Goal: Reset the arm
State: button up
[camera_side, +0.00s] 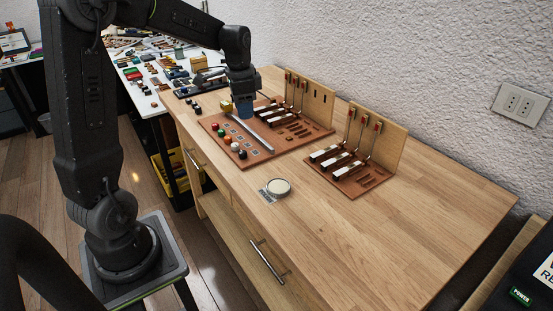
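My arm reaches in from the left over the wooden workbench (400,225). My gripper (244,106) points down above the back left part of the larger reddish-brown board (262,160). Blue shows at its lower end; I cannot tell whether this is the fingers or a held thing. The finger gap is too small to make out. A small yellowish block (226,106) is beside it on the left. Piano action parts with white-topped keys (270,107) stand just to its right, partly hidden by the gripper.
A smaller board (349,182) with more keys and an upright wooden panel (378,138) stands to the right. Several coloured knobs (228,138) and a metal bar (252,136) lie on the larger board. A round white-topped dish (279,187) sits in front. The bench's right front is clear.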

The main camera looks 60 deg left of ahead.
jog(key=s+d+r+n+t, duration=0.2)
jog(key=s+d, duration=0.6)
jog(key=d, duration=0.2)
jog(key=s+d+r+n+t, duration=0.1)
jog(key=s+d+r+t, duration=0.2)
jog(key=s+d, duration=0.5)
jog(key=shift+s+d+r+n, duration=0.2)
jog(key=shift+d+n, duration=0.2)
jog(key=shift+d, duration=0.75)
dwell(0.8)
